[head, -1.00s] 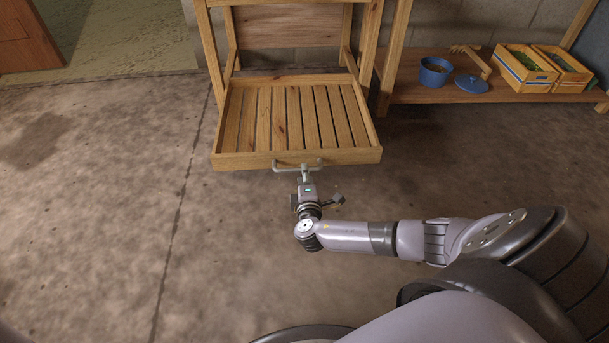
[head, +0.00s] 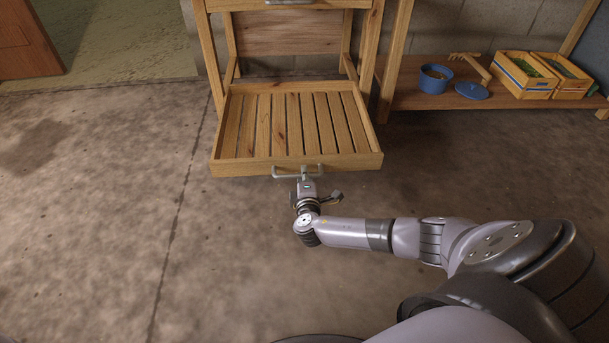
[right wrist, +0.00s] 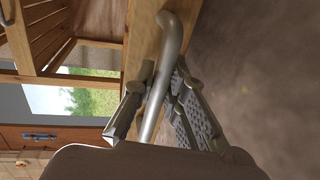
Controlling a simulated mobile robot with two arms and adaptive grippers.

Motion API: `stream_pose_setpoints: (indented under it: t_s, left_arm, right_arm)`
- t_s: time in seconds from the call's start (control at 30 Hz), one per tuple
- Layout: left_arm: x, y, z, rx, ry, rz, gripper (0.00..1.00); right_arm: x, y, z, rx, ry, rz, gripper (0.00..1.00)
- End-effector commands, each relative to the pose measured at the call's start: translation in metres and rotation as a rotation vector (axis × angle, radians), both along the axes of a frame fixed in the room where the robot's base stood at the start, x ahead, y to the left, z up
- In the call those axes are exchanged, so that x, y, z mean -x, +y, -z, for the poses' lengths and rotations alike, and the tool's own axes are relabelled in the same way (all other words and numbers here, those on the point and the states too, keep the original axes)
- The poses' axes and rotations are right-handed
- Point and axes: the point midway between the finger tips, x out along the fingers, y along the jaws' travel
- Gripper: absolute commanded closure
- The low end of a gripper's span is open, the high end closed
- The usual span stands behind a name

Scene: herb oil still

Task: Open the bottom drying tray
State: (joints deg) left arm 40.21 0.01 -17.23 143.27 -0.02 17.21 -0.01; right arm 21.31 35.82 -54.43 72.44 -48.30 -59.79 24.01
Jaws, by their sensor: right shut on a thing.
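The bottom drying tray (head: 296,168) is a wooden slatted drawer low in the wooden rack. It stands pulled well out toward me, and its slatted floor is empty. A grey bar handle (head: 283,173) runs along its front face; it also shows in the right wrist view (right wrist: 169,62). My right gripper (head: 305,178) is at the middle of the handle, and in the right wrist view its fingers (right wrist: 160,95) are closed around the bar. My left gripper is not in view.
The rack's upper tray handle (head: 288,2) shows at the top edge. The concrete floor around the tray is clear.

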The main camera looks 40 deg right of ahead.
Motion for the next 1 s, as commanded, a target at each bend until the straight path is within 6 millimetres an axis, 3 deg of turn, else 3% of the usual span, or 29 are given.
stream_pose_setpoints:
  t_s: [0.1,0.73,1.0]
  left_arm:
    - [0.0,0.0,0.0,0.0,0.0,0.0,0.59]
    - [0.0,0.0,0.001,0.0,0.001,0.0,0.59]
    - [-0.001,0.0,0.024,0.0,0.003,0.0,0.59]
  right_arm:
    - [0.0,0.0,0.001,-0.001,0.001,-0.001,1.0]
    - [0.0,0.0,0.002,-0.001,0.002,-0.001,1.0]
    - [-0.037,-0.022,0.005,-0.003,-0.002,0.001,1.0]
